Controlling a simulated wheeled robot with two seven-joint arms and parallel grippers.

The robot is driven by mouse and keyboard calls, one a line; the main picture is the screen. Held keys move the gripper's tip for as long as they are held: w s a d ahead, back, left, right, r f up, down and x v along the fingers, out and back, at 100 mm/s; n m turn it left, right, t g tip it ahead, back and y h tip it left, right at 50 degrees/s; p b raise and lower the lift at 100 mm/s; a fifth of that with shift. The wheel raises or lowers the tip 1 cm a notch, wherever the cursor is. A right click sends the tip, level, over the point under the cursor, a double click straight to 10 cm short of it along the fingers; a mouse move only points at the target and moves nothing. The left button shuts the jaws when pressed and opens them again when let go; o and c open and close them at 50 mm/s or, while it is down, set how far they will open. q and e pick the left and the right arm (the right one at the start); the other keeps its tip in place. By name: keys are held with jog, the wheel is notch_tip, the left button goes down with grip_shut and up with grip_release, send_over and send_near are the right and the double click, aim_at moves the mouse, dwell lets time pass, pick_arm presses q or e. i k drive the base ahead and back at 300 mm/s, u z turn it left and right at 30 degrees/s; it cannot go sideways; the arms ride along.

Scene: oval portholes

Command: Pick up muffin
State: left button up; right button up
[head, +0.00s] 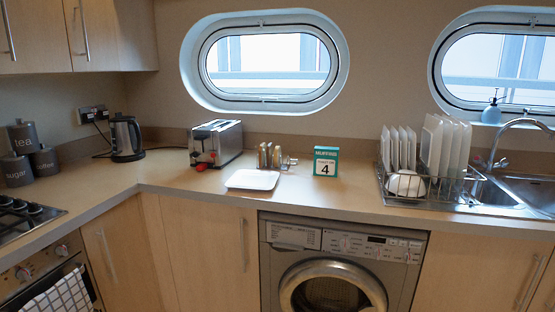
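A teal and white box labelled "MUFFINS" with a large 4 (326,161) stands upright on the worktop, right of the middle. No loose muffin can be made out; whether the box holds any is hidden. A white plate or board (252,180) lies flat near the worktop's front edge and looks empty. Neither of my grippers is in the head view.
A silver toaster (216,142) with a red item at its front and a small rack (271,157) stand left of the box. A kettle (126,138) is further left. A dish rack (411,184) and sink (526,192) are right. Worktop (350,205) is clear before the box.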

aim_at(276, 154)
jog(key=u, duration=0.5)
jog(key=i, duration=0.55)
jog(key=u, duration=0.8)
jog(key=i, duration=1.05)
jog(key=z, duration=0.95)
jog(key=i, duration=0.75)
jog(key=z, duration=0.8)
